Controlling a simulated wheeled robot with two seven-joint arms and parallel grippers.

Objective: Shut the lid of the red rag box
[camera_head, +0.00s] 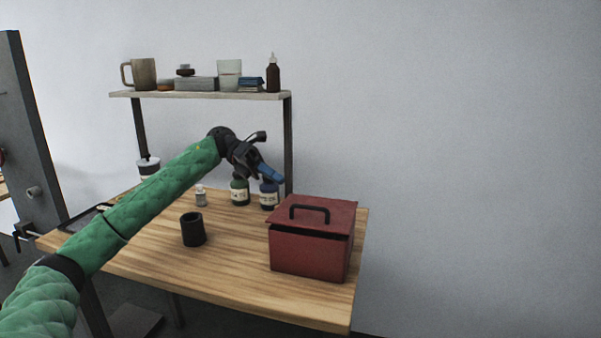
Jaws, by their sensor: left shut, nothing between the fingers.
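The red rag box (309,256) stands at the right end of the wooden table. Its red lid (335,215) with a black handle lies over the top, and a dark gap shows under the lid's front edge, wider toward the right. My left gripper (275,177) is shut and empty, with blue fingers pointing down and right. It is up and left of the box, apart from the lid in the picture. My right gripper is out of view.
A black cup (193,229) stands on the table (230,265), left of the box. A shelf (200,96) above holds several items. The front middle is clear.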

